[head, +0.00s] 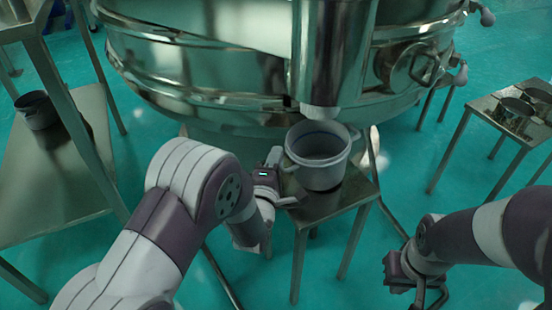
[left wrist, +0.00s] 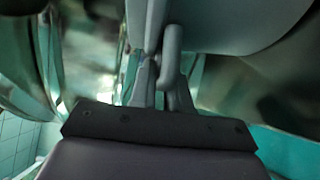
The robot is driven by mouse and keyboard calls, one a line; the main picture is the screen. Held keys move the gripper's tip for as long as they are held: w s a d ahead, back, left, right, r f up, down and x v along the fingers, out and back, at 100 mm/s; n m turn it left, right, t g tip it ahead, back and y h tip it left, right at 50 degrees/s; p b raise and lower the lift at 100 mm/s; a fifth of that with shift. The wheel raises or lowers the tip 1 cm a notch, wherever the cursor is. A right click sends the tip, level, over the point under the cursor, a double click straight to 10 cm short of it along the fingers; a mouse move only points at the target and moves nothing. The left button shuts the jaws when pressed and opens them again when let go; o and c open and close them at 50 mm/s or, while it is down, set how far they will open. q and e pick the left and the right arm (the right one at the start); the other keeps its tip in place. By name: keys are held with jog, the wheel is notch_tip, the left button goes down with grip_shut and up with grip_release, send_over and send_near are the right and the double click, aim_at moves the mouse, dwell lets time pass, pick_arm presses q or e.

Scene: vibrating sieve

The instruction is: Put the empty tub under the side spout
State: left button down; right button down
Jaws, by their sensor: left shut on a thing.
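The pale grey tub (head: 318,168) is upright over the small metal stand (head: 338,207), below the side spout (head: 320,105) of the sieve. Its visible inside looks empty, with a blue line around the wall. I cannot tell whether its base touches the stand. My left gripper (head: 283,172) is at the tub's left side, shut on its handle. The left wrist view shows the fingers around the handle (left wrist: 171,62), with the tub wall (left wrist: 225,25) above right. My right gripper (head: 432,293) is low at the right, away from the tub; its fingers look apart and empty.
The big shiny sieve (head: 210,75) fills the back, with a clamp at its right. A metal table (head: 65,185) at the left holds a dark pot (head: 37,110). Another table (head: 490,118) at the right holds metal pots (head: 516,112). Green floor lies between.

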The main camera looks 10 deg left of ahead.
pick_arm(q)
jog(key=c, duration=1)
grip_release()
jog(key=shift+f, duration=0.1)
jog(key=s+p, duration=0.1)
jog(key=s, duration=0.3)
jog(key=s+p, duration=0.1)
jog(key=s, duration=0.3)
jog(key=s+a+p, duration=0.1)
jog(key=s+p, duration=0.1)
jog(key=s, duration=0.2)
jog(key=shift+s+f, duration=0.25)
jog(key=shift+s, duration=0.1)
